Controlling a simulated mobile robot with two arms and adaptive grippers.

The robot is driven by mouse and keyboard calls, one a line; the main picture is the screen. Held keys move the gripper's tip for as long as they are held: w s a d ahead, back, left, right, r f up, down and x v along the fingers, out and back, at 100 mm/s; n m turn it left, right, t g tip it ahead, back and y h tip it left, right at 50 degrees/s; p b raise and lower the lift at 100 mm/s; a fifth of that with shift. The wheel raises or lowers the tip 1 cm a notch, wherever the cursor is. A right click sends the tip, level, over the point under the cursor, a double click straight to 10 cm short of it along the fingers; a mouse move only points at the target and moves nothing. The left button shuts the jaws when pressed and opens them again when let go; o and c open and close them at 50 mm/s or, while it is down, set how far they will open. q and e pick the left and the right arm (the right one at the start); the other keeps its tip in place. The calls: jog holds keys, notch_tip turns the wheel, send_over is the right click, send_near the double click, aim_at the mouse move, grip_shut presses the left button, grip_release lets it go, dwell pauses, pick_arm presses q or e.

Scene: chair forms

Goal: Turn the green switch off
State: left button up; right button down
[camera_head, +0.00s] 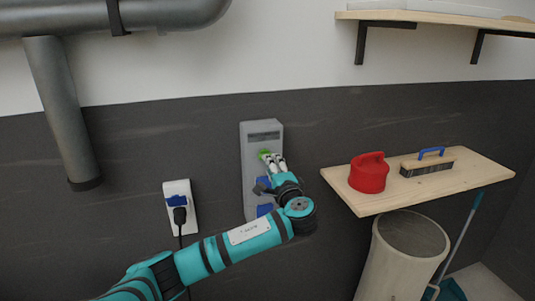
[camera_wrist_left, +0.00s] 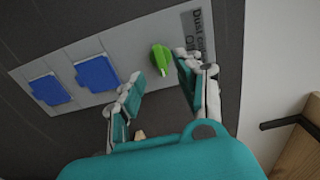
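The green switch (camera_wrist_left: 161,59) is a small knob on a grey wall panel (camera_head: 262,133). In the head view the green switch (camera_head: 265,154) shows just beyond my left gripper's fingertips. My left gripper (camera_head: 273,160) reaches up in front of the panel. In the left wrist view its two fingers (camera_wrist_left: 161,73) are spread apart, with the switch between and just past the tips. I cannot tell whether a finger touches it. The gripper holds nothing. My right gripper is not in view.
Blue socket covers (camera_wrist_left: 97,74) sit on the same panel. A white wall socket (camera_head: 176,190) holds a black plug (camera_head: 180,216). A wooden shelf (camera_head: 480,172) carries a red canister (camera_head: 369,176) and a brush (camera_head: 428,165). A bin (camera_head: 395,262) stands below.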

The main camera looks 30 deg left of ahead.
pick_arm(q)
jog(key=p+x, duration=0.1)
jog(key=x, duration=0.4)
jog(key=shift+d, duration=0.1)
grip_shut()
